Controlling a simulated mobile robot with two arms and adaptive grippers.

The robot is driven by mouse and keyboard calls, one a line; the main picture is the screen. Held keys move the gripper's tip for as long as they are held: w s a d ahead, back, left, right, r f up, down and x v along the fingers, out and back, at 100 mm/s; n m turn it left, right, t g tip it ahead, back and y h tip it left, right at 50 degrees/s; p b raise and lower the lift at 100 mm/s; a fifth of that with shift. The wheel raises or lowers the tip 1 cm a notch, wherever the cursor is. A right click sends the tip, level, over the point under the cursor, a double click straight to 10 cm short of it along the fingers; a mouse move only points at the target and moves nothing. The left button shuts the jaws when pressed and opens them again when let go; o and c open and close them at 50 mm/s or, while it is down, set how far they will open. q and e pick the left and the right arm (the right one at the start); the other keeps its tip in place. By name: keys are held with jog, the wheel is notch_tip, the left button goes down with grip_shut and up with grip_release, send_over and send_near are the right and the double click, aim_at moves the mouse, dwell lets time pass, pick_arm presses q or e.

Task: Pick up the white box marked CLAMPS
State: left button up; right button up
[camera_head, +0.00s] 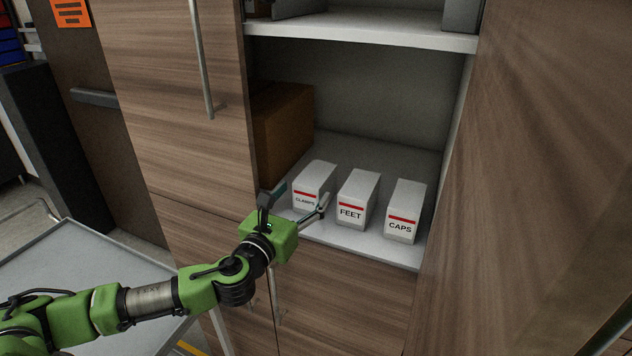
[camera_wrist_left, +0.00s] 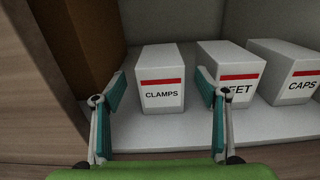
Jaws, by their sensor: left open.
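The white box marked CLAMPS (camera_head: 314,184) stands upright on the cabinet shelf, leftmost of three white boxes. It also shows in the left wrist view (camera_wrist_left: 161,75), with a red stripe above its label. My left gripper (camera_head: 298,202) is open and empty in front of the box. In the left wrist view its two fingers (camera_wrist_left: 160,92) stand apart on either side of the CLAMPS box, which appears ahead of them; I see no contact. The right finger partly covers the FEET label in that view. My right gripper is not in view.
The FEET box (camera_head: 358,199) and CAPS box (camera_head: 405,211) stand to the right on the same shelf (camera_head: 345,238). A brown box (camera_head: 283,128) stands behind left. Cabinet doors (camera_head: 170,90) flank the opening. A grey table (camera_head: 70,262) is at lower left.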

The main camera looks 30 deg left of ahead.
aim_at(316, 179)
pick_arm(q)
jog(key=shift+w, duration=1.45)
jog(key=shift+w+a+p, duration=0.1)
jog(key=shift+w+p, duration=0.5)
jog(key=shift+p, duration=0.15)
jog(key=w+p, duration=0.1)
jog(key=w, duration=0.2)
jog(key=shift+w+f, duration=0.1)
jog(key=shift+f, duration=0.05)
jog(key=shift+w+f, duration=0.15)
jog(key=shift+w, duration=0.25)
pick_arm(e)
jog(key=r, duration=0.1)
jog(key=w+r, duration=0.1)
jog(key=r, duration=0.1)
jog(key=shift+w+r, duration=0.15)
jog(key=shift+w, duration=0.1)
pick_arm(q)
jog(key=shift+s+a, duration=0.1)
jog(key=c, duration=1.5)
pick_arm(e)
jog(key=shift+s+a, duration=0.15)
